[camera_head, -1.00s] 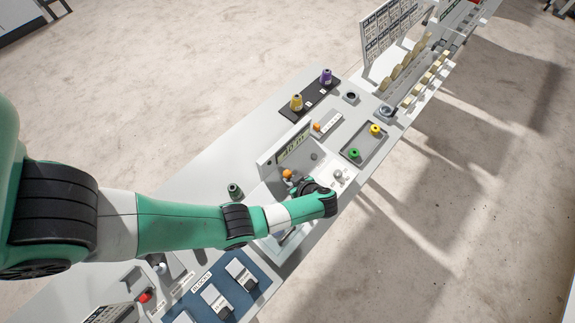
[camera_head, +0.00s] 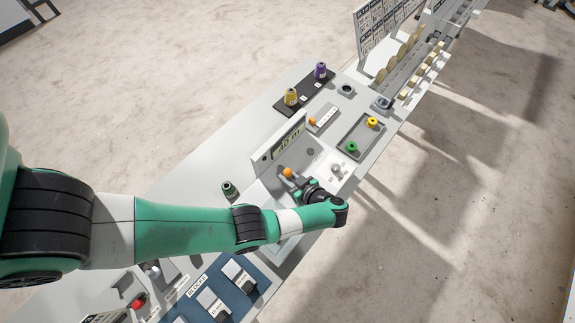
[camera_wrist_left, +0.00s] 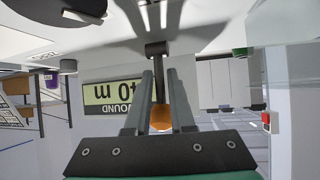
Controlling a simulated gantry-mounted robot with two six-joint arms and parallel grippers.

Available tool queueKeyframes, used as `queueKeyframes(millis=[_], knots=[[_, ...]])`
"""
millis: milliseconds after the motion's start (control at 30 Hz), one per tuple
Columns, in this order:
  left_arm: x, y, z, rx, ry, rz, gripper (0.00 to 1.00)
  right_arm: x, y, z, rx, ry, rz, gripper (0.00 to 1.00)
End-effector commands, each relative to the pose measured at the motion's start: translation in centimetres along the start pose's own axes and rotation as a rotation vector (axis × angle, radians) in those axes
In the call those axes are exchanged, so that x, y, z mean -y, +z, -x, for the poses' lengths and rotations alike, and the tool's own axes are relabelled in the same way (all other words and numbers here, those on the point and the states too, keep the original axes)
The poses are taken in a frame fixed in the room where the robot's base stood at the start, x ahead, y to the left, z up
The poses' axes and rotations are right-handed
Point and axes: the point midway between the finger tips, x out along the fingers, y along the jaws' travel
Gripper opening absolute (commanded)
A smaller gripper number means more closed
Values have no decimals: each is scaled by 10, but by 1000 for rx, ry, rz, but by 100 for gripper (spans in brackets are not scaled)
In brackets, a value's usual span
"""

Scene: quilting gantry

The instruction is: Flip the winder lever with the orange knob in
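The winder lever's orange knob (camera_head: 288,172) stands on the grey winder panel, in front of an upright display (camera_head: 289,143). My left gripper (camera_head: 298,184) is low over the panel, just beside the knob. In the left wrist view the two fingers (camera_wrist_left: 161,78) are apart, with the thin dark lever shaft (camera_wrist_left: 158,88) showing between them. The orange knob (camera_wrist_left: 160,121) shows between the fingers, partly hidden by the gripper's base. I cannot tell whether either finger touches the lever. My right gripper is in neither view.
A tray (camera_head: 347,155) with green and yellow spools lies beyond the panel. Yellow and purple cones stand on a black stand (camera_head: 305,96). A dark green spool (camera_head: 229,189) stands left of the panel. A second orange knob (camera_head: 312,121) is farther back. Blue block mat (camera_head: 245,296) is nearer.

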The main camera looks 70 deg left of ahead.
Motion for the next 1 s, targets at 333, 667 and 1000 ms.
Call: queueKeyframes(millis=[333,667,1000], knots=[[0,0,0,1,0,0,44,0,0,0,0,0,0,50],[-2,0,45,4,7,0,44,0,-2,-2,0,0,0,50],[0,1,110,2,2,-1,44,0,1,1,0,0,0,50]])
